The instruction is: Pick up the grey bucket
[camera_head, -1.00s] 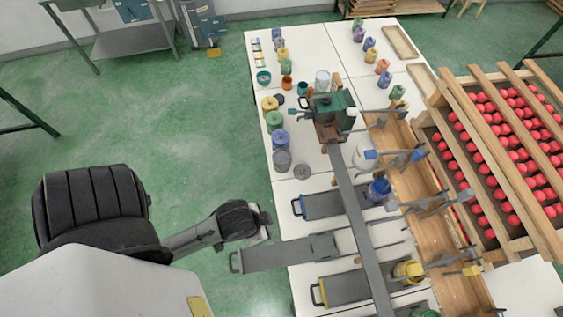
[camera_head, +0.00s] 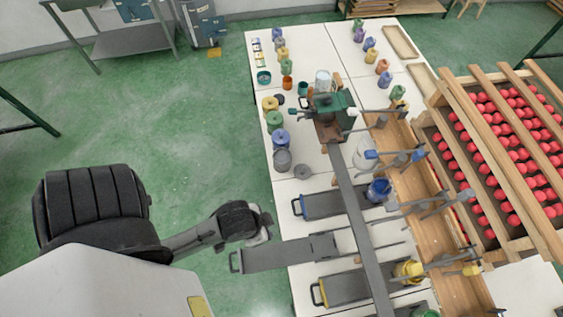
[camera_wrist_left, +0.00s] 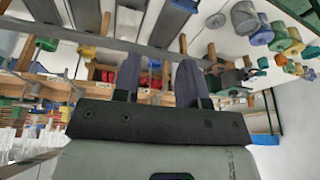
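The grey bucket (camera_head: 282,160) stands upright on the left edge of the white table, in front of a blue bucket (camera_head: 281,139). A grey lid-like disc (camera_head: 303,172) lies to its right. In the left wrist view a grey bucket (camera_wrist_left: 244,18) shows at the upper right, beyond the fingers. My left gripper (camera_wrist_left: 160,72) has its two fingers apart with nothing between them. In the head view my left arm ends just off the table's left edge, nearer than the bucket and apart from it; its fingers cannot be made out there. My right gripper is not in view.
Green (camera_head: 274,120) and yellow (camera_head: 270,104) buckets stand behind. A blue-handled tray (camera_head: 325,204) and a long grey bar (camera_head: 357,215) lie nearer and to the right. A wooden rack (camera_head: 455,115) of red items is at the right.

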